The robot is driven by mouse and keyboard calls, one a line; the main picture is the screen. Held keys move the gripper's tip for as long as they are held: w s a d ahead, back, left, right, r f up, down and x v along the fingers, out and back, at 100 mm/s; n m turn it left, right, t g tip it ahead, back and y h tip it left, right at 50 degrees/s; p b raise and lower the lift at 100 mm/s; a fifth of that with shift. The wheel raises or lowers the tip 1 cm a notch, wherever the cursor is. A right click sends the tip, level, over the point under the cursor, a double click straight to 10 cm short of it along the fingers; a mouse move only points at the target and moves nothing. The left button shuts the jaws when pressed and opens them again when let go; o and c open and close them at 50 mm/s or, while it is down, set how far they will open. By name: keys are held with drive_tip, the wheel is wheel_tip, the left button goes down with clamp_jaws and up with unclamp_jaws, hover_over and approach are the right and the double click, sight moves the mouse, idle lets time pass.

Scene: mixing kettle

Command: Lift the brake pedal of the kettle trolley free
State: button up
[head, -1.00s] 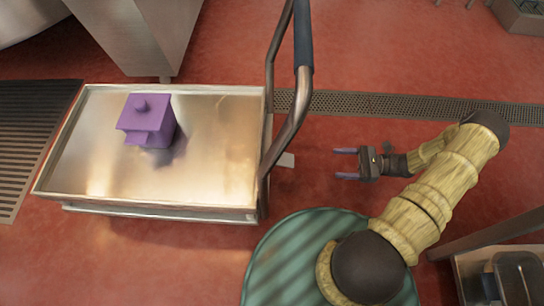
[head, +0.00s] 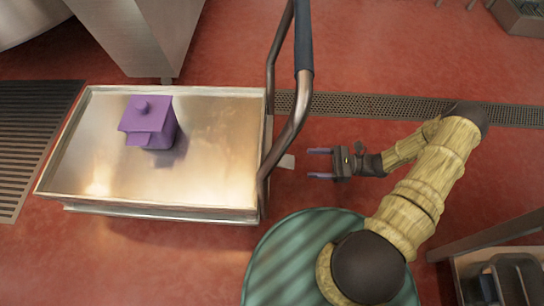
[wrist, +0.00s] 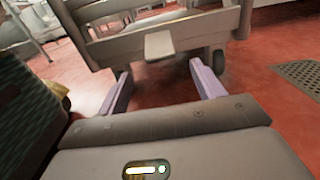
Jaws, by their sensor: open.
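The kettle trolley (head: 215,125) is a flat metal cart with a tall bent push handle (head: 290,140) at its right end. The brake pedal (head: 286,161) is a small pale plate jutting out low from that end. In the wrist view the pedal (wrist: 159,45) sticks out toward me below the trolley's end frame, between and beyond my fingertips. My gripper (head: 319,163) is open and empty, its two purple fingers pointing left at the pedal with a short gap. In the wrist view my gripper (wrist: 158,82) shows both fingers apart and touching nothing.
A purple box-shaped object (head: 148,122) with a knob sits on the trolley deck. A trolley wheel (wrist: 214,60) shows right of the pedal. A floor drain strip (head: 400,107) runs behind my gripper. Red floor is clear around my gripper. A metal stand (head: 500,265) is at lower right.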

sight(289, 161)
drive_tip(key=shift+w+a, duration=0.15)
drive_tip(key=shift+a, duration=4.15)
drive_tip(key=shift+r, duration=0.1)
drive_tip(key=shift+a, duration=0.15)
drive_tip(key=c, duration=1)
drive_tip(key=shift+o, duration=0.2)
drive_tip(key=r+p, duration=0.1)
drive_tip(key=p, duration=0.2)
drive_tip(key=shift+h, duration=0.4)
wheel_tip(289, 161, up, 3)
drive_tip(key=h+p, duration=0.5)
drive_tip(key=p, duration=0.8)
drive_tip(key=shift+f+p, duration=0.2)
drive_tip(key=shift+p, duration=0.1)
drive_tip(key=o, duration=0.8)
drive_tip(key=shift+f+b, duration=0.5)
drive_tip(key=shift+b, duration=0.1)
drive_tip(key=shift+o, duration=1.2)
